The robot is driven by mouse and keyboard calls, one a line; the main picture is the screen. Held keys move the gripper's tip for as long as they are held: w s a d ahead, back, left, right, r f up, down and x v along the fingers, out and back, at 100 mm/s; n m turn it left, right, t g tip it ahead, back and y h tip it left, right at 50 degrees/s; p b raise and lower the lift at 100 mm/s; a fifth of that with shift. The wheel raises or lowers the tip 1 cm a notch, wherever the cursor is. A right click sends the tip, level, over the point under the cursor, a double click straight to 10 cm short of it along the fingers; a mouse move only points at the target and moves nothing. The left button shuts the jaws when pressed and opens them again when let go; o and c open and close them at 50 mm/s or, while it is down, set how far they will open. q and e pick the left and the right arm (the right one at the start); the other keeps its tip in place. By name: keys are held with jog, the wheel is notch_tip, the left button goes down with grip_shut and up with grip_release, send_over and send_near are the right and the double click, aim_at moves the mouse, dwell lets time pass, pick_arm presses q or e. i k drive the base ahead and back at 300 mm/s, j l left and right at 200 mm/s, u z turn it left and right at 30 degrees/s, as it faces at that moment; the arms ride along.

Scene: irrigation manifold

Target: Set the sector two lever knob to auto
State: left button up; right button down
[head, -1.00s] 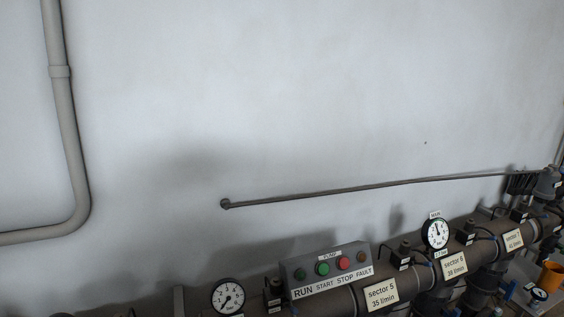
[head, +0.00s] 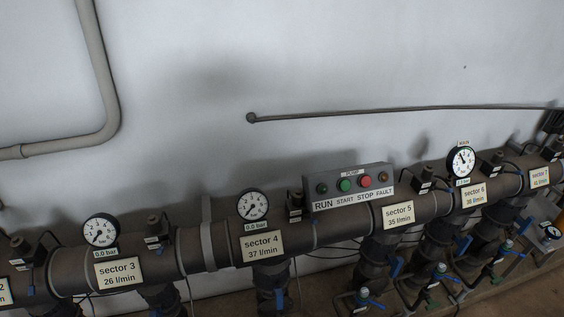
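The edge of a sector label ending in "2" (head: 5,291) is cut off at the far left of the head view. A small valve head (head: 20,252) with a black cable stands on the pipe just right of it; I cannot tell which sector it belongs to. No sector two lever knob or its setting can be made out. Neither of my grippers is in view.
The large manifold pipe (head: 333,228) runs along the wall with labels for sector 3 (head: 120,273), sector 4 (head: 262,246) and others. A pump control box (head: 349,187) stands behind it. Blue-handled valves hang below.

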aim_at(31, 288)
jog(key=u, duration=0.8)
